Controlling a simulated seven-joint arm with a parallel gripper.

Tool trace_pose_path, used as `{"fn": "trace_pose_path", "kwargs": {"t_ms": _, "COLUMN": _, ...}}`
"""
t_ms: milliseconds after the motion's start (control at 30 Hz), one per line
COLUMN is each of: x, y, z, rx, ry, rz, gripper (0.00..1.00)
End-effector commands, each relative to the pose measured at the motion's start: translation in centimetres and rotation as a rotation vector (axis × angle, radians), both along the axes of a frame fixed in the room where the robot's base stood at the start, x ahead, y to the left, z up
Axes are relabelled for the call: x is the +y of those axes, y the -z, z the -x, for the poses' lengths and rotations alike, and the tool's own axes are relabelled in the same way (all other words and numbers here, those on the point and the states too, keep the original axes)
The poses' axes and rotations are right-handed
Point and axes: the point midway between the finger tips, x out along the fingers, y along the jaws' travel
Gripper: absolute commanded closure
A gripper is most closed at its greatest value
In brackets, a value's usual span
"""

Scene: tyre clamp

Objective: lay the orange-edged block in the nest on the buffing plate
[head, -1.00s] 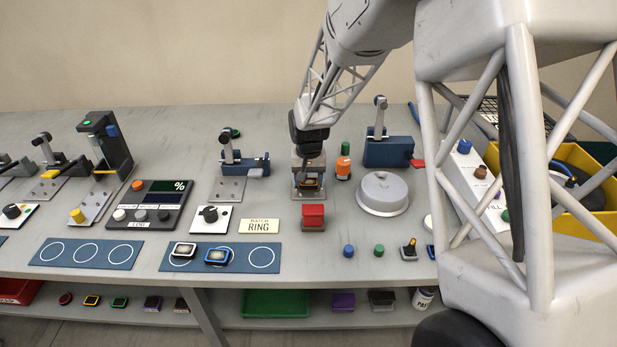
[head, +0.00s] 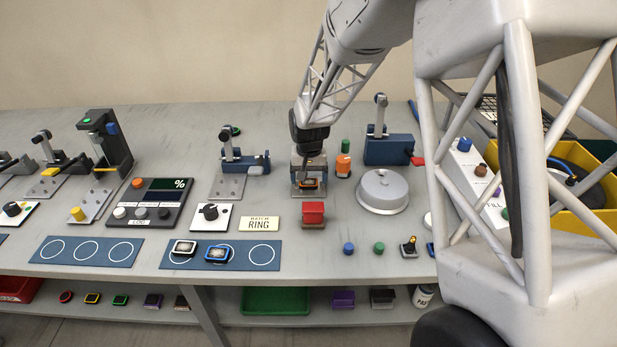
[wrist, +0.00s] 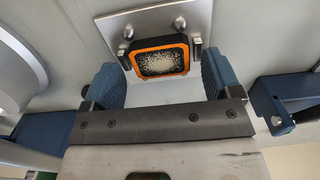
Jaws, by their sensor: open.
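The orange-edged block (wrist: 160,57), with a speckled pale face, lies on the metal buffing plate (wrist: 205,14) in the wrist view. It sits between small grey posts of the nest, one close on each side. Whether it is fully seated I cannot tell. In the head view the block (head: 309,184) shows small under my gripper (head: 309,165). My gripper's blue fingers (wrist: 160,82) are spread apart in the wrist view, with clear gaps to the block, and hold nothing. The block's underside is hidden.
A red block (head: 313,210) on a stand is in front of the plate. An orange cylinder (head: 343,166) and a round grey lid (head: 382,190) stand to the right. A blue clamp (head: 388,150) is behind them.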

Motion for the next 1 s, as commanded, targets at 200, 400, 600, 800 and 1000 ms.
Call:
{"fn": "trace_pose_path", "kwargs": {"t_ms": 200, "x": 0.1, "y": -2.9, "z": -0.1, "rx": -0.006, "ry": 0.000, "rz": -0.002, "gripper": 0.16}}
{"fn": "trace_pose_path", "kwargs": {"t_ms": 400, "x": 0.1, "y": -6.2, "z": -0.1, "rx": -0.007, "ry": 0.000, "rz": -0.002, "gripper": 0.16}}
{"fn": "trace_pose_path", "kwargs": {"t_ms": 600, "x": 0.1, "y": -9.5, "z": -0.1, "rx": -0.008, "ry": 0.000, "rz": -0.002, "gripper": 0.16}}
{"fn": "trace_pose_path", "kwargs": {"t_ms": 800, "x": 0.1, "y": -11.7, "z": -0.1, "rx": -0.006, "ry": 0.000, "rz": -0.002, "gripper": 0.16}}
{"fn": "trace_pose_path", "kwargs": {"t_ms": 1000, "x": 0.1, "y": -12.6, "z": -0.1, "rx": -0.005, "ry": 0.000, "rz": -0.001, "gripper": 0.16}}
